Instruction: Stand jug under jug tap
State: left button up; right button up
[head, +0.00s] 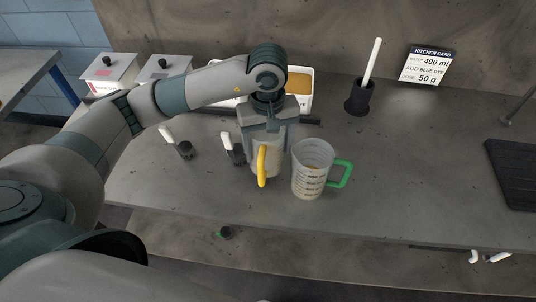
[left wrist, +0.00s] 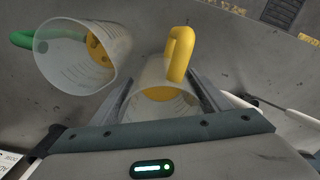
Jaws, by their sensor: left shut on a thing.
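A clear jug with a yellow handle (head: 266,172) is upright between the fingers of my left gripper (head: 267,138) at the middle of the counter. My left gripper is shut on this jug, with a finger on each side. I cannot tell whether its base touches the counter. The left wrist view shows this jug (left wrist: 150,108) from above, with something yellow at its bottom. A clear jug with a green handle (head: 310,172) stands just to its right; the left wrist view also shows it (left wrist: 75,60). I cannot make out a jug tap for certain. My right gripper is not in view.
A white tub of yellowish stuff (head: 299,82) stands behind my gripper. White-handled black scoops or cups (head: 185,149) lie left of it. A black holder with a white stick (head: 359,98) and a kitchen card (head: 428,66) are behind. A dark ribbed mat (head: 512,172) lies right; the counter before it is clear.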

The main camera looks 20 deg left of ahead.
aim_at(268, 156)
pick_arm(q)
notch_tip(268, 156, down, 3)
jog(key=shift+s+f+p, duration=0.1)
jog(key=shift+f+p, duration=0.1)
jog(key=shift+p, duration=0.6)
jog(key=shift+f, duration=0.15)
jog(key=shift+f+b, duration=0.2)
jog(key=shift+b, duration=0.1)
jog(key=o, duration=1.4)
jog(key=shift+c, duration=0.2)
jog(key=shift+r, duration=0.25)
